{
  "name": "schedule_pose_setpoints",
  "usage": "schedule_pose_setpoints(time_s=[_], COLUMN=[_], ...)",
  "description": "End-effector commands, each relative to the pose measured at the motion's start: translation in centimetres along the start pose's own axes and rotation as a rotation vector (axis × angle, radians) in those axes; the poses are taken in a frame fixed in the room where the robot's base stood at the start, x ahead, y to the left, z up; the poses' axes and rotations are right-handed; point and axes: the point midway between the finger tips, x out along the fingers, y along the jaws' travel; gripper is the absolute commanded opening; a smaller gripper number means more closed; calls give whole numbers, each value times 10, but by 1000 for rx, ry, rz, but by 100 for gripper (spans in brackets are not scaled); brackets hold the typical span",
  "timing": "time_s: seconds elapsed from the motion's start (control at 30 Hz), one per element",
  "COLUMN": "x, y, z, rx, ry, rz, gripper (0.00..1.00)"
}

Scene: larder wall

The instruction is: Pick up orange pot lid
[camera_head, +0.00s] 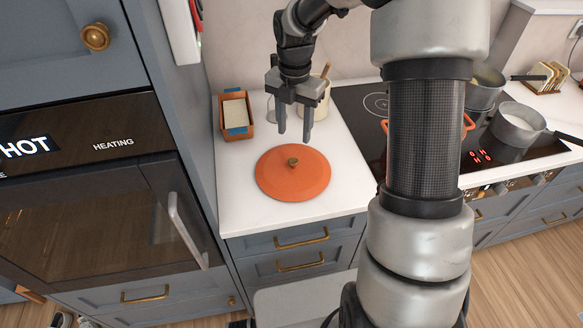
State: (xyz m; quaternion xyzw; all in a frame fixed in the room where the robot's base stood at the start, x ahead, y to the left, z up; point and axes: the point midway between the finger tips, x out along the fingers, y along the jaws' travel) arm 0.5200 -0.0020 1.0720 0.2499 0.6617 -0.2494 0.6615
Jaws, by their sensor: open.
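The orange pot lid (277,181) lies flat on the white counter, left of the stove. It is round with a small brass knob (293,162) at its centre. My gripper (294,138) is open and empty, its two fingers pointing down. In the picture the fingertips show just above the knob, apart from it. How high they are over the lid is hard to tell.
A wooden box (235,132) and a utensil crock (321,101) stand behind the lid. The black cooktop (360,99) to the right holds several pots, partly hidden by my arm. A tall oven cabinet (90,215) borders the left. Counter around the lid's front is clear.

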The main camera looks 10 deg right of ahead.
Motion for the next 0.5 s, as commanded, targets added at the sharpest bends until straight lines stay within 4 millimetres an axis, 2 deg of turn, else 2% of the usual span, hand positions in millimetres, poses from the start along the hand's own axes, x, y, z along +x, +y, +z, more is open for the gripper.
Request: schedule_pose_setpoints(time_s=[0.1,0.2,0.5], x=[26,41,65], y=[-1,0,0], z=[-1,-1,-2], rx=[0,-1,1], ry=[3,2,3], rz=[-4,-2,-3], gripper=[46,46,46])
